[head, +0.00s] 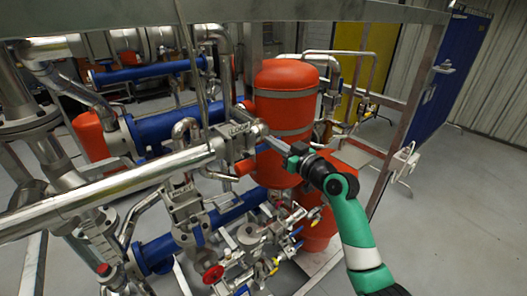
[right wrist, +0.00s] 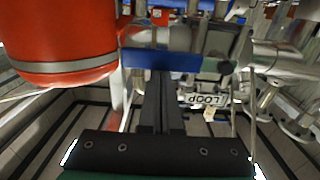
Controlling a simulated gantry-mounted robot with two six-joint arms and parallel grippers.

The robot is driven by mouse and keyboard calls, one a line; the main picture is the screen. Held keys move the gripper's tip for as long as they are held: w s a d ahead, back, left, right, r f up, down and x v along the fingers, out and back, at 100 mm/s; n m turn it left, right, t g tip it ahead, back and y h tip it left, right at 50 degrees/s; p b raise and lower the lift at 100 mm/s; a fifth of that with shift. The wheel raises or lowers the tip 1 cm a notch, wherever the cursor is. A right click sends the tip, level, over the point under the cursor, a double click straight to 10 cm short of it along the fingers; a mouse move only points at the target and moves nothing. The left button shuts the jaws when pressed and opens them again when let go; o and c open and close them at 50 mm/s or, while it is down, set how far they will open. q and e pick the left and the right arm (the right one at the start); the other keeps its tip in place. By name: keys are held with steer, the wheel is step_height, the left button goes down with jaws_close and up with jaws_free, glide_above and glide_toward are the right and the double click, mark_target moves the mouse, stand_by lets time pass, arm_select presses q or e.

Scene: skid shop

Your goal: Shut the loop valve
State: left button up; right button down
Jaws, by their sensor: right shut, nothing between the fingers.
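The loop valve's label plate, reading LOOP (head: 238,130), is on the pipework left of the tall red tank in the head view. The plate shows upside down in the right wrist view (right wrist: 205,100). A flat blue bar (right wrist: 160,60), which looks like a valve lever, crosses the right wrist view beside the plate. My right gripper (head: 266,136) reaches in from the right, in front of the red tank. Its dark fingers (right wrist: 159,80) are shut and empty, with tips close to the blue bar; contact cannot be told. My left gripper is not in view.
The red tank (head: 284,100) stands close beside my right gripper. A thick silver pipe (head: 110,188) runs left from the label. An INLET block (head: 183,193) and several small valves, including a red handwheel (head: 213,273), lie lower. Open floor (head: 460,210) is at right.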

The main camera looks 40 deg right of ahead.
step_height(320, 180, down, 3)
steer(key=b, duration=0.2)
steer(key=shift+d+r+b, duration=0.1)
steer(key=shift+d+b, duration=0.05)
steer(key=shift+b, duration=0.15)
steer(key=f+b, duration=0.2)
steer(key=shift+a+f, duration=0.3)
steer(key=shift+a, duration=0.1)
stand_by(0.3)
